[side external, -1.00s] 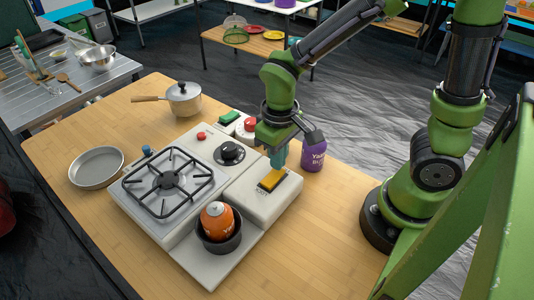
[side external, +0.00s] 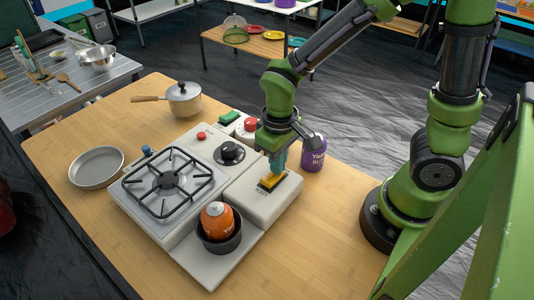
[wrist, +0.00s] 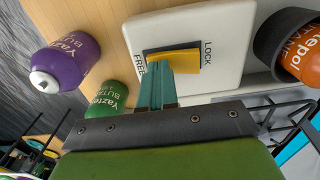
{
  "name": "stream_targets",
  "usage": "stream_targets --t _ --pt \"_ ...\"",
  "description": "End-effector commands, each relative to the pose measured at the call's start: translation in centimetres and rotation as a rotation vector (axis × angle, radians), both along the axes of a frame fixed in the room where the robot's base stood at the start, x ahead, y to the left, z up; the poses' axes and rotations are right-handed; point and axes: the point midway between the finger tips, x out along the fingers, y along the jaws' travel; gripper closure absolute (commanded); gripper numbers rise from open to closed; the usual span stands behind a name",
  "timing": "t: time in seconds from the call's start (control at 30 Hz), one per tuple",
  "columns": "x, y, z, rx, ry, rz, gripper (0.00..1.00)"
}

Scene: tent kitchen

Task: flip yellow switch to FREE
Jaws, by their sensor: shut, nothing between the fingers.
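The yellow switch (side external: 267,184) sits in a dark slot on the white block (side external: 285,200) to the right of the stove. In the wrist view the yellow switch (wrist: 186,58) lies between the word FREE on the left and LOCK on the right. My gripper (side external: 277,172) is shut and empty, with its teal fingers pointing down at the switch. In the wrist view its fingertips (wrist: 156,60) overlap the FREE end of the switch. They look in contact or very close. The fingers hide part of the switch, so its exact tilt is hard to tell.
An orange canister (side external: 217,220) stands in a black cup in front of the block. A purple canister (side external: 313,153) stands behind it to the right. The stove grate (side external: 168,182) and a black knob (side external: 229,153) lie to the left. The wooden table is clear at the front right.

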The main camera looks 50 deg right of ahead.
Motion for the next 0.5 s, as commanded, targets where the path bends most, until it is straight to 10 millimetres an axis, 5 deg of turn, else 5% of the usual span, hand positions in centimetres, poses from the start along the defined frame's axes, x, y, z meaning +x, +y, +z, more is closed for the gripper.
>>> stream_targets --t 0.5 --pt "0.1 0.0 3.3 0.001 -0.003 0.001 1.00"
